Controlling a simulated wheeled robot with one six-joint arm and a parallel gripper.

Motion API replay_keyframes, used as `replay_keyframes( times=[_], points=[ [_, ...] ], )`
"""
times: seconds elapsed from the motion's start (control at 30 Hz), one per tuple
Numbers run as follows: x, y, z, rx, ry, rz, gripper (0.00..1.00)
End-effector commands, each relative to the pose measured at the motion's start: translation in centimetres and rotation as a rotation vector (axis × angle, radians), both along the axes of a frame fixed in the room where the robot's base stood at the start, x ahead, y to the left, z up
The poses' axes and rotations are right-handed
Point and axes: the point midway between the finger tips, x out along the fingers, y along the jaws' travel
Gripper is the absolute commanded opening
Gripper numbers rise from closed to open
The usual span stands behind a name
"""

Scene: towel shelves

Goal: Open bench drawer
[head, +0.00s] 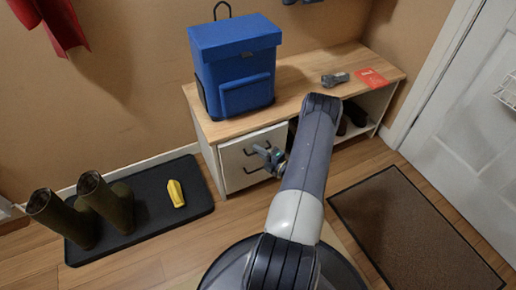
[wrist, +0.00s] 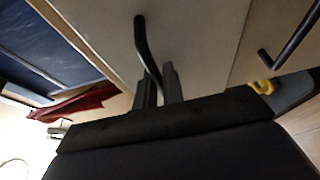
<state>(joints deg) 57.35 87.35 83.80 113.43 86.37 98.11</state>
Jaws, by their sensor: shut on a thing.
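The wooden bench (head: 293,97) stands against the wall with two white drawer fronts, one above the other, on its left side. The upper drawer front (head: 233,156) has a black bar handle (wrist: 142,38). My gripper (head: 266,155) is at this upper handle, and in the wrist view its two dark fingers (wrist: 159,87) are shut around the handle's end. The lower drawer front (head: 238,178) has its own black handle (wrist: 293,38), apart from my gripper. The upper drawer looks closed or nearly so; my arm hides part of the fronts.
A blue backpack (head: 236,60), a small grey object (head: 335,79) and a red card (head: 371,77) are on the bench top. A dark tray (head: 145,190) with boots (head: 110,200) and a yellow object (head: 175,193) lies left. A brown mat (head: 405,230) lies right.

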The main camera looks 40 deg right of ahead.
Motion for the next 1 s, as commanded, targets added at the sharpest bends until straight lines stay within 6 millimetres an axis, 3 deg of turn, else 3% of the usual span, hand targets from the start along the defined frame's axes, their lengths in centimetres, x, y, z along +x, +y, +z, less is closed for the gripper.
replay_keyframes(
  times=[0.6,0.8,1.0],
  points=[
    [-15.2,3.5,0.3,0.003,-0.008,-0.007,0.00],
    [-18.8,4.4,0.3,0.001,-0.008,-0.005,0.00],
    [-20.9,5.0,0.4,0.001,-0.008,-0.002,0.00]
  ],
)
